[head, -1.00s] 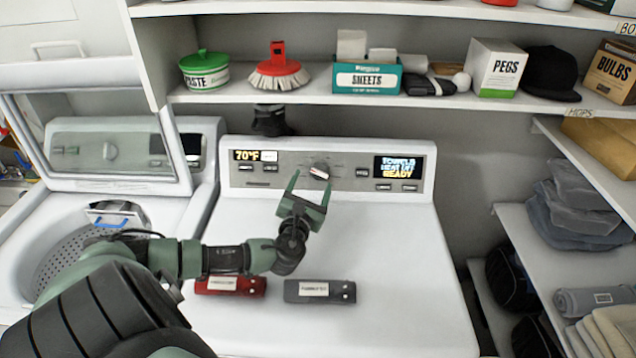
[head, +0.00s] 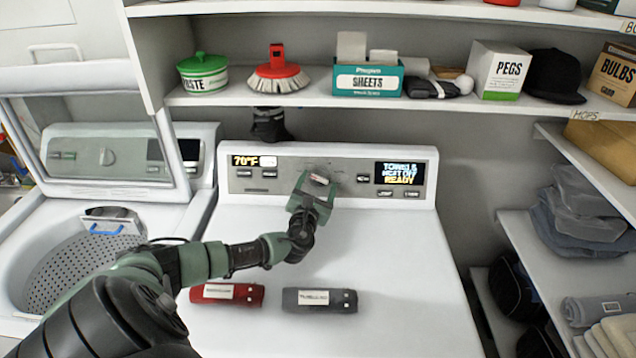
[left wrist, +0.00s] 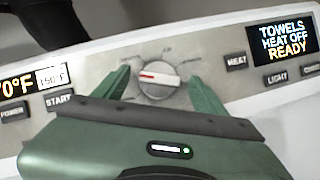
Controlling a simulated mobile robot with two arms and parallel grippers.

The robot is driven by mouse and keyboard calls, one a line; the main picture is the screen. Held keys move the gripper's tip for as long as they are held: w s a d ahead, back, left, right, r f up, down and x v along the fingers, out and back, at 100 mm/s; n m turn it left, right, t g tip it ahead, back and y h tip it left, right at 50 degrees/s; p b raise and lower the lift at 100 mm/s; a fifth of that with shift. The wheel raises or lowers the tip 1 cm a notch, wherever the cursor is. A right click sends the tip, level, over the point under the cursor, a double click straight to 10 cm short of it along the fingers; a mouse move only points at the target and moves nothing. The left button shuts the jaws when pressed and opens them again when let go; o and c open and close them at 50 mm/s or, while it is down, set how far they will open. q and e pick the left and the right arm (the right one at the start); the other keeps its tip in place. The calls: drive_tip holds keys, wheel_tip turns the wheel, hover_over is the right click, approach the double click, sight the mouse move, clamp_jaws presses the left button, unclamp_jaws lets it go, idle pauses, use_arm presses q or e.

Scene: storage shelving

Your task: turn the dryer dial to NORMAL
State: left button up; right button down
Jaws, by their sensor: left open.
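The dryer dial (head: 319,180) is a grey knob with a red and white pointer mark, in the middle of the dryer's control panel (head: 345,171). In the left wrist view the dial (left wrist: 159,80) has its red mark toward the left; the labels around it are too small to read. My left gripper (head: 317,186) is at the panel, open, with one finger on each side of the dial; a gap shows between the fingers and the knob. The dryer display (left wrist: 285,44) reads "TOWELS HEAT OFF READY". My right gripper is not in view.
A red device (head: 227,293) and a dark grey one (head: 319,300) lie on the dryer top (head: 400,260). An open washer (head: 95,255) stands at the left. A loaded shelf (head: 240,98) runs above the panel. The right part of the dryer top is clear.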

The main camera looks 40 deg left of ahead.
use_arm(q)
drive_tip(key=c, duration=1.4)
drive_tip(key=shift+o, duration=0.2)
drive_tip(key=shift+n, duration=0.3)
drive_tip(key=shift+w+f+n+y+b, duration=0.1)
drive_tip(key=shift+n+y+b, duration=0.2)
drive_tip(key=shift+b, duration=0.05)
drive_tip(key=n+g+y+b, duration=0.1)
drive_tip(key=n+y, duration=0.1)
drive_tip(key=n, duration=0.2)
drive_tip(key=shift+d+b, duration=0.15)
drive_tip(key=shift+b, duration=0.15)
drive_tip(key=n+g+y+b, duration=0.1)
drive_tip(key=n+g, duration=0.1)
drive_tip(key=n, duration=0.2)
drive_tip(key=shift+w, duration=0.15)
drive_tip(key=shift+n+g+y+b, duration=0.35)
drive_tip(key=shift+n+g+y, duration=0.2)
drive_tip(key=shift+n, duration=0.75)
drive_tip(key=shift+r+n, duration=0.2)
drive_tip(key=shift+n, duration=0.1)
